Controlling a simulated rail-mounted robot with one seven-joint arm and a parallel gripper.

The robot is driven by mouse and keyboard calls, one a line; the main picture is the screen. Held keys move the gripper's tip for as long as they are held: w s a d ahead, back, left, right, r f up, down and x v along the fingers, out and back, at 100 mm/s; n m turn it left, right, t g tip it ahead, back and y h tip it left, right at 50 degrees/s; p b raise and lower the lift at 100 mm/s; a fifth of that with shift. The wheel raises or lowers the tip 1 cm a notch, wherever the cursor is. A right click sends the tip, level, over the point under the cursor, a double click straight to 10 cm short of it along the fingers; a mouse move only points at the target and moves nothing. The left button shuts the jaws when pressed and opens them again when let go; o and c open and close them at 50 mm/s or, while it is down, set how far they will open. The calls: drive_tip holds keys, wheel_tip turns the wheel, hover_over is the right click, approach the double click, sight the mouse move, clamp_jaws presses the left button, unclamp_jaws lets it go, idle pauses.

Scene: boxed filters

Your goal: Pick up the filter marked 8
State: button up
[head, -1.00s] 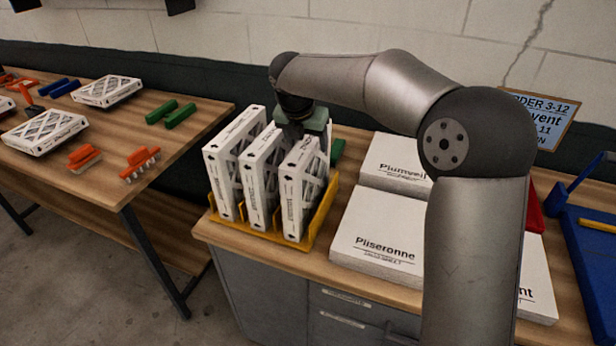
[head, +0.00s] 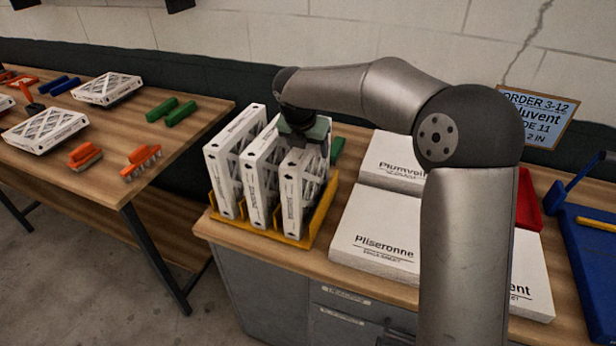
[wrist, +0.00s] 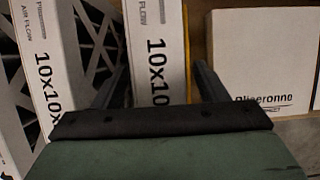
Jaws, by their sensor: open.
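Three white-framed filters stand upright side by side in a yellow rack: a left one (head: 225,180), a middle one (head: 258,188) and a right one (head: 291,203). No mark 8 is legible on any of them. My gripper (wrist: 158,78) is open, and its two fingers lie on either side of the right filter (wrist: 155,40) in the wrist view. That filter's edge reads "10x10", with the rest hidden behind my gripper. The middle filter (wrist: 38,60) also reads "10x10". In the head view my gripper is above the right filter, with its fingertips hard to see.
The yellow rack (head: 270,236) stands at the bench's left end. White boxes (head: 375,235) lie flat to its right, one labelled "Pliseronne". A green object (head: 337,150) is behind the rack. An order sign (head: 537,115) is on the wall. The left table (head: 195,125) holds flat filters and brushes.

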drive_tip(key=c, duration=1.4)
